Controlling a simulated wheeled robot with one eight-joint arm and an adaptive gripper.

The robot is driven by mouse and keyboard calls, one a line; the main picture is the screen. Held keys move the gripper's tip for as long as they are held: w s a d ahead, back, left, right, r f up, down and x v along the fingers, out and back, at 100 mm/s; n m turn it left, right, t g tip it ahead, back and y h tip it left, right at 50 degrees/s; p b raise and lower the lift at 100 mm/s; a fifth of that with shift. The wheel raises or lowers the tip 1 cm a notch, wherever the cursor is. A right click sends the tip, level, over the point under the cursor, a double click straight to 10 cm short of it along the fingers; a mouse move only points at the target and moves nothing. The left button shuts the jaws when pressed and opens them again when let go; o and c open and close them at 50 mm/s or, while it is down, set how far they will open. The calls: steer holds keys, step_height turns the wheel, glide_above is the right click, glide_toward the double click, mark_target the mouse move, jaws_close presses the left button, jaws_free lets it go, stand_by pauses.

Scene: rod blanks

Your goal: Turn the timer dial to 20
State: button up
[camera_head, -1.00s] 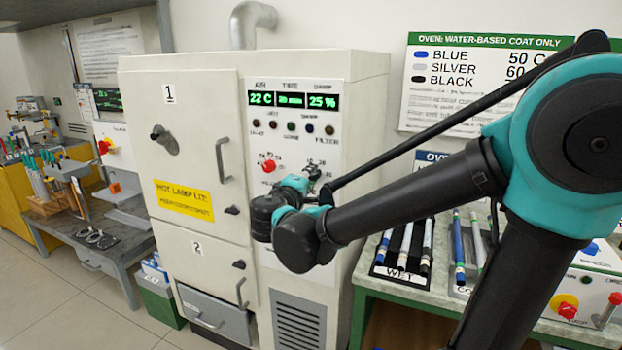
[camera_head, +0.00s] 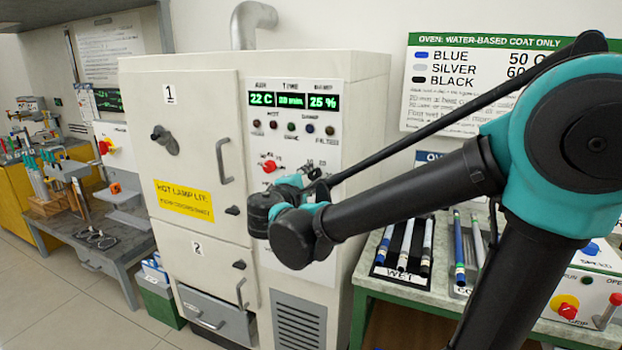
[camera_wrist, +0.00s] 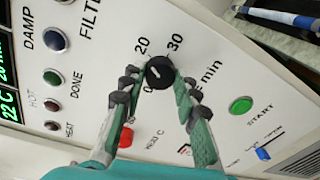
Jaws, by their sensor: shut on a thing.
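The timer dial (camera_wrist: 160,72) is a small round black knob with a short white mark on its upper left part. Printed around it are 0 at lower left, 20 at upper left, 30 at upper right and "min" at right. The mark seems to face roughly toward 20, but its exact angle is hard to tell. My gripper (camera_wrist: 158,82) has one finger on each side of the dial and is shut on it. In the head view my gripper (camera_head: 302,181) is at the oven panel and hides the dial. The green time display (camera_head: 290,100) is too blurred to read surely.
The oven (camera_head: 366,110) carries the panel. In the wrist view a green START button (camera_wrist: 241,105), a blue slider (camera_wrist: 264,154) and a red knob (camera_wrist: 126,137) are near my fingers. A bench with rods (camera_head: 405,243) stands right of the oven.

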steer(key=o, duration=1.1)
steer(key=shift+o, duration=0.2)
steer(key=shift+s, duration=0.1)
steer(key=v, duration=1.1)
steer(key=shift+s, duration=0.4)
steer(key=shift+a, duration=0.15)
steer(key=w+d+f+m+g, duration=0.3)
steer(key=d+f+m+g, duration=0.4)
steer(key=d+f, duration=1.05)
steer(key=s+d+f+m+g+y, duration=0.5)
steer(key=s+d+f+m, duration=0.5)
steer(key=f, duration=0.3)
steer(key=shift+s, duration=0.2)
